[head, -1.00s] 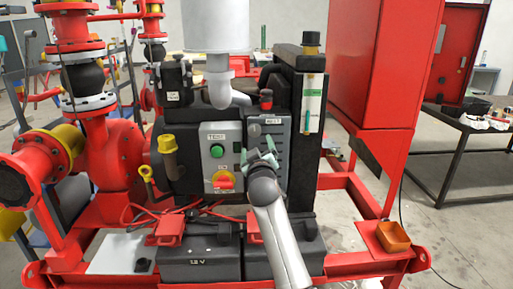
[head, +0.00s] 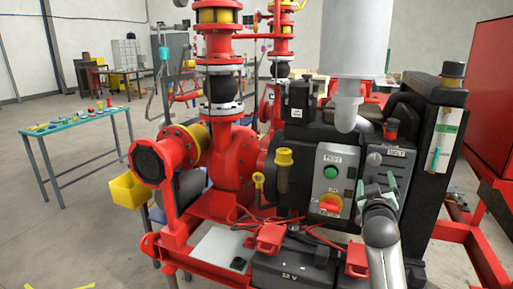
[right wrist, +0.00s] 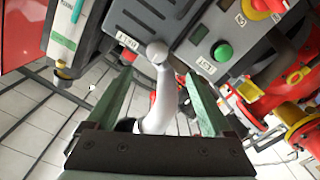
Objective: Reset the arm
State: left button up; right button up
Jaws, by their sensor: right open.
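My right gripper (head: 377,187) is open, with pale green fingers, in front of the lower part of the dark grey panel on the pump skid. The panel (head: 399,168) carries a small white label and a round grey knob (head: 375,158). In the right wrist view a pale rounded knob end (right wrist: 157,50) shows just beyond the open fingers (right wrist: 158,88). A white curved piece (right wrist: 160,105) runs between the fingers; I cannot tell whether it joins the knob. Nothing is visibly gripped. My left gripper is not in view.
Left of the panel is a grey control box (head: 330,185) with a green button (head: 331,172) and a red-yellow switch (head: 330,204). A white pipe (head: 349,110) hangs above. Batteries (head: 293,268) sit below.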

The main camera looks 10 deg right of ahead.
jog(key=s+a+f+n+g+y, duration=0.15)
jog(key=s+a+f, duration=0.25)
jog(key=f, duration=0.5)
jog(key=s+a+f+n+y, duration=0.1)
jog(key=s+a+f+y, duration=0.3)
jog(key=f, duration=0.5)
jog(key=s+a+f+n+g+y, duration=0.1)
jog(key=s+a+f+y, duration=0.1)
jog(key=s+a+f, duration=0.5)
jog(key=s+a+f+g+y, duration=0.1)
jog(key=s+a+f, duration=0.2)
jog(key=s+f, duration=0.2)
jog(key=s+a+f+m+g+y, duration=0.1)
jog(key=s+a+f, duration=0.2)
jog(key=s+f, duration=0.2)
jog(key=s+a+f+g+y, duration=0.2)
jog(key=s+f, duration=0.3)
jog(key=s, duration=0.5)
jog(key=shift+s+a, duration=0.2)
jog(key=shift+a, duration=0.4)
jog(key=shift+m, duration=0.25)
